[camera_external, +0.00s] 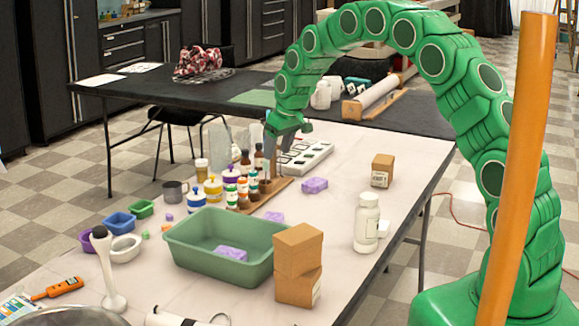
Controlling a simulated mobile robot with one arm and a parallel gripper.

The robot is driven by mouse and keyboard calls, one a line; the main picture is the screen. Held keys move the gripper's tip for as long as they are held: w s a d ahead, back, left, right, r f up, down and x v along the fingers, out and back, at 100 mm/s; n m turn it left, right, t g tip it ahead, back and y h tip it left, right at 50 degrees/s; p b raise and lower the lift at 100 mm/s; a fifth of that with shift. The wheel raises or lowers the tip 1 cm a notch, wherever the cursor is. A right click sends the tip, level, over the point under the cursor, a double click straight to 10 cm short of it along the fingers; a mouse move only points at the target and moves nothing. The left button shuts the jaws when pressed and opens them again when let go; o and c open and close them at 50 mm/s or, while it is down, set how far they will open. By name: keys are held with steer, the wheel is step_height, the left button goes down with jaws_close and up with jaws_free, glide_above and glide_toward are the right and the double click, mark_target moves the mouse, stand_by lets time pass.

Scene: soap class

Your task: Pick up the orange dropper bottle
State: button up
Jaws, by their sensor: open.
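Several small dropper bottles stand close together on a wooden rack (272,192) left of the table's centre. Two amber bottles with dark tops (245,164) are at its back, and small bottles with coloured labels (232,194) are in front. Orange shows on some of these, but they are too small to tell which is the orange dropper bottle. My gripper (276,168) points down just above the right side of this group. It is open, and no bottle shows held in it. Its fingertips are partly hard to make out against the bottles.
A green tub (185,251) with a purple soap bar (231,253) stands in front of the rack. Stacked cardboard boxes (298,266) and a white bottle (367,224) stand to the right. A white mould tray (305,157) lies behind my gripper. The right-hand tabletop is mostly clear.

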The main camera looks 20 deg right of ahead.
mark_target(244, 179)
steer(key=shift+n+t+y, duration=0.3)
steer(key=shift+n+t, duration=0.1)
steer(key=shift+n, duration=0.1)
steer(key=w+a+f, duration=0.1)
steer(key=a+f, duration=0.1)
steer(key=w+a+f, duration=0.4)
steer(key=a, duration=0.1)
steer(key=shift+f, duration=0.25)
steer(key=shift+x, duration=1.3)
steer(key=shift+a+x, duration=0.2)
steer(key=shift+x, duration=2.35)
steer(key=shift+s, duration=0.2)
steer(key=shift+c, duration=0.2)
steer(key=c, duration=1)
